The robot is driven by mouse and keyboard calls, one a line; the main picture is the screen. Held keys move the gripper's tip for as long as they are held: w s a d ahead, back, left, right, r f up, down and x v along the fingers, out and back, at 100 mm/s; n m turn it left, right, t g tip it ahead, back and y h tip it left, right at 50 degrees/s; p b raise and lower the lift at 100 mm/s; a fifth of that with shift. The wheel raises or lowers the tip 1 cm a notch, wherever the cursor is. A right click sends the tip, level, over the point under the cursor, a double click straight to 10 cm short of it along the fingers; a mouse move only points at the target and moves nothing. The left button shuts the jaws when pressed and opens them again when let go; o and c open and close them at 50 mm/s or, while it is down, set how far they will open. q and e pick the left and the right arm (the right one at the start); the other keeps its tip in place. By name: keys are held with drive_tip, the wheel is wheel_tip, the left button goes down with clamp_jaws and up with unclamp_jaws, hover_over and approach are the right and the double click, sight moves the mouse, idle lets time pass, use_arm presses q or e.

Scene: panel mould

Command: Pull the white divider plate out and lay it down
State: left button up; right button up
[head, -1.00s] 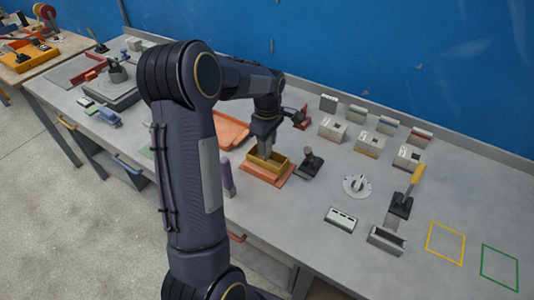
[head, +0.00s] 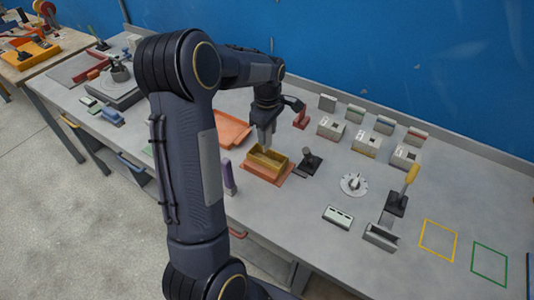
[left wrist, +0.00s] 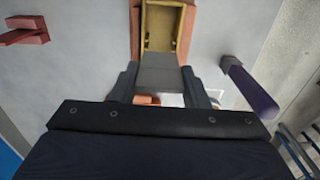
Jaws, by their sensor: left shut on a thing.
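The yellow mould (head: 268,159) sits on an orange base plate (head: 284,176) at the middle of the bench. It also shows at the top of the left wrist view (left wrist: 163,27), with an open cavity. My left gripper (head: 265,143) points down over the mould. My right gripper is not in view.
An orange tray (head: 233,130) lies behind left of the mould, and a purple-handled tool (head: 228,177) stands at left. A black-knobbed fixture (head: 308,162), a white dial (head: 353,184) and several block boxes are to the right. Yellow (head: 438,240) and green outlines mark bare bench.

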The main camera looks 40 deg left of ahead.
use_arm(q)
drive_tip(key=shift+r, duration=0.1)
idle(0.4)
drive_tip(key=shift+r+p, duration=1.6)
drive_tip(key=shift+r, duration=0.35)
drive_tip(key=shift+f, duration=0.1)
